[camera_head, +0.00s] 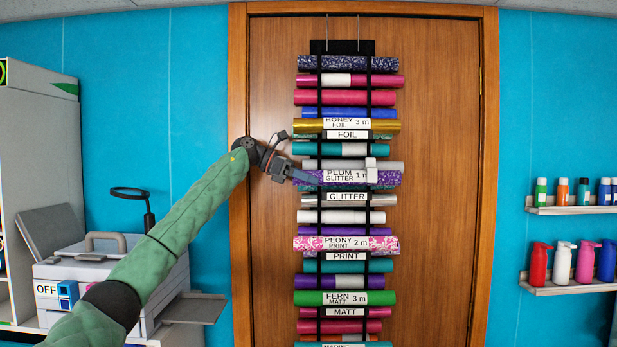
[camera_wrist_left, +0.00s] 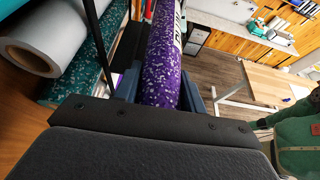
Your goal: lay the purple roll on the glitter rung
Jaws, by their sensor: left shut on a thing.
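The purple roll (camera_head: 388,178) is speckled glitter vinyl with a white label reading PLUM GLITTER. My left gripper (camera_head: 302,177) is shut on its left end and holds it roughly level in front of the black hanging rack. The roll is just above the GLITTER sign (camera_head: 347,197), which marks the glitter rung. In the left wrist view the purple roll (camera_wrist_left: 165,60) runs away from between the fingers. A teal glitter roll (camera_wrist_left: 85,75) and a grey roll lie beside it, apart from it. I cannot tell whether the purple roll touches the rung. My right gripper is not in view.
The rack hangs on a wooden door (camera_head: 440,120) and holds several rolls above and below, including a gold foil roll (camera_head: 390,126) and a pink print roll (camera_head: 390,244). A printer (camera_head: 105,275) stands at left. Shelves with bottles (camera_head: 570,288) are at right.

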